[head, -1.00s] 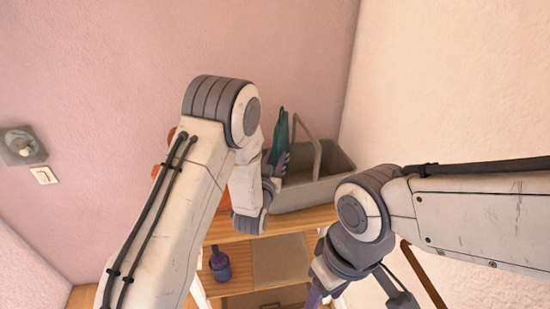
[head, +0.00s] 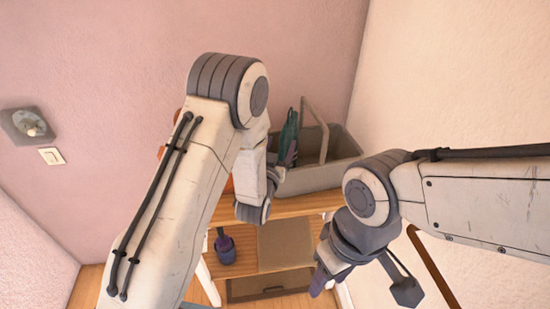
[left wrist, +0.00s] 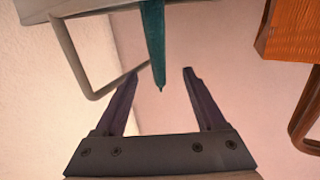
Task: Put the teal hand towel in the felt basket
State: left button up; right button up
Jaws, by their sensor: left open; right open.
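The teal hand towel (head: 289,132) stands up narrow at the left end of the grey felt basket (head: 335,166) in the head view. In the left wrist view the towel (left wrist: 153,38) runs past the edge of the basket (left wrist: 98,7), and its pointed tip lies between my spread left fingers (left wrist: 164,72). I cannot tell whether the towel rests in the basket; its other end is out of view. My left gripper (head: 291,153) is open beside the towel, partly hidden by my arm. My right gripper (head: 320,280) is open and empty, low in front of the shelf.
The basket's handle (head: 316,128) stands up beside the towel. The basket sits on a wooden shelf (head: 290,206) near the wall corner. A purple bottle-like object (head: 224,248) is on the lower shelf. An orange-brown wooden thing (left wrist: 290,28) is at the wrist view's upper right.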

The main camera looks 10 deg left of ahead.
pick_arm(q)
jog(key=s+a+p, duration=0.1)
jog(key=s+p, duration=0.4)
jog(key=s, duration=0.3)
jog(key=shift+s, duration=0.2)
dwell(0.6)
jog(key=s+d+m+g+h, duration=0.1)
jog(key=s+d+m+g, duration=0.15)
jog(key=d+g, duration=0.5)
jog(key=s+a+r+m+g, duration=0.1)
jog(key=s+r+g, duration=0.2)
jog(key=s, duration=0.5)
jog(key=s+a+r+m+g+y, duration=0.1)
jog(key=s+g, duration=0.3)
jog(key=s, duration=0.5)
jog(key=s+r+m+g+y, duration=0.1)
jog(key=s+r+g, duration=0.2)
jog(key=s, duration=0.6)
jog(key=shift+s+a+r, duration=0.2)
jog(key=shift+a+r, duration=0.2)
jog(key=shift+r, duration=0.4)
